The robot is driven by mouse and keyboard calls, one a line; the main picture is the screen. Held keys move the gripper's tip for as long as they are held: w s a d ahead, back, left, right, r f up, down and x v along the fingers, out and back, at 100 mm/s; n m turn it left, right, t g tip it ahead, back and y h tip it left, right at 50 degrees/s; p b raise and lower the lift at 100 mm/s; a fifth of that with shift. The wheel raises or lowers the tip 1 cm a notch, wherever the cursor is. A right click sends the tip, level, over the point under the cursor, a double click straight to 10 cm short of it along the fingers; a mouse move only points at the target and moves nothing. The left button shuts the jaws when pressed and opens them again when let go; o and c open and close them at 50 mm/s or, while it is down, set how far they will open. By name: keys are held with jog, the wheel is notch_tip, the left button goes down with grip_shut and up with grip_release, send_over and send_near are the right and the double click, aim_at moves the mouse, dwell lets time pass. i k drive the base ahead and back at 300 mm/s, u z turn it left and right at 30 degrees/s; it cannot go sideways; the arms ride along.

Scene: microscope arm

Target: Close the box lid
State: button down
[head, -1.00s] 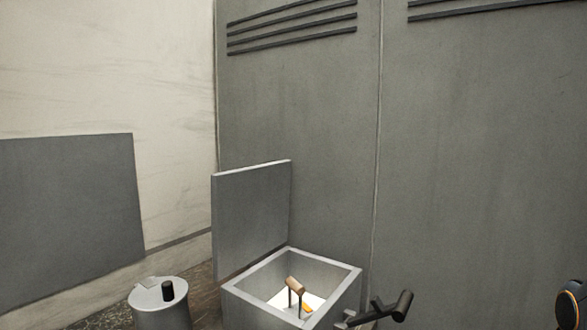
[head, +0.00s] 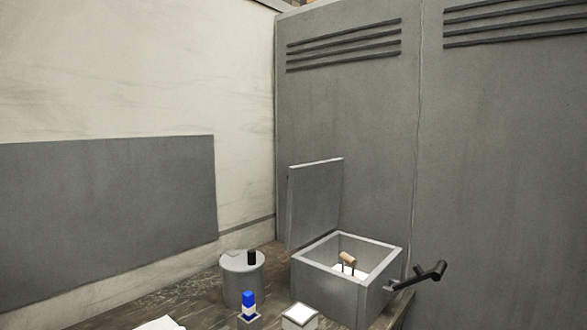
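A grey square box (head: 330,283) stands on the dark table, in the lower middle of the head view. Its flat grey lid (head: 314,203) stands open and upright along the box's left side. A small tan and dark object (head: 348,260) shows inside the box above a bright white floor. A dark handle (head: 428,273) sticks out at the box's right side. My gripper is not in view.
A grey round canister (head: 242,279) with a black knob stands left of the box. A blue and white item (head: 249,304) and a small white-topped block (head: 299,317) stand in front. A tall grey cabinet (head: 345,110) rises behind. Bare tabletop (head: 170,299) lies at left.

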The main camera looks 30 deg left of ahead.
aim_at(314, 194)
jog(key=u, duration=0.95)
jog(key=i, duration=0.1)
